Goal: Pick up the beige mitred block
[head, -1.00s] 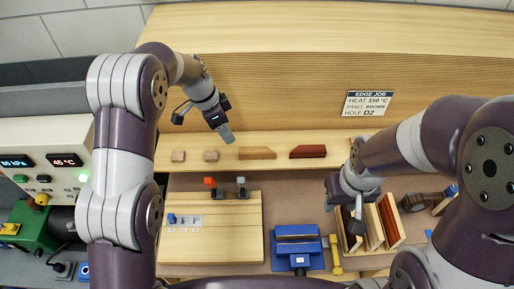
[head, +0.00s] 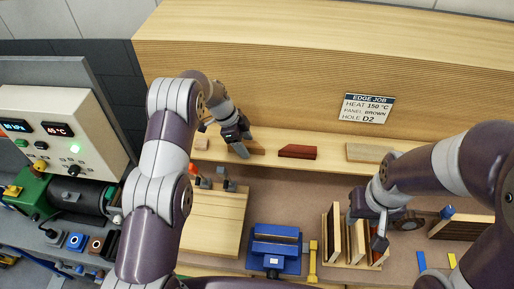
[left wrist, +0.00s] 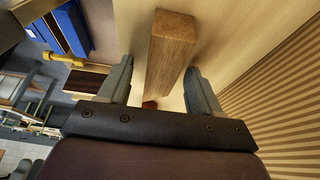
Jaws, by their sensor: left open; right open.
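A tan wooden block (head: 257,149), which looks like the beige mitred block, lies on the shelf ledge in the head view, partly hidden by my left gripper (head: 240,150). In the left wrist view the same block (left wrist: 172,55) extends between and beyond the two spread fingers of my left gripper (left wrist: 160,68). The fingers are open, with a visible gap on the right side of the block; I cannot tell whether either one touches it. My right gripper (head: 379,242) is open and empty, low over the upright panels at the right.
A red-brown mitred block (head: 297,152) lies just right of the tan one, and a long pale block (head: 370,152) farther right. A small block (head: 201,144) is to the left. Below are a wooden board (head: 213,222), a blue vise (head: 274,247) and upright panels (head: 333,235).

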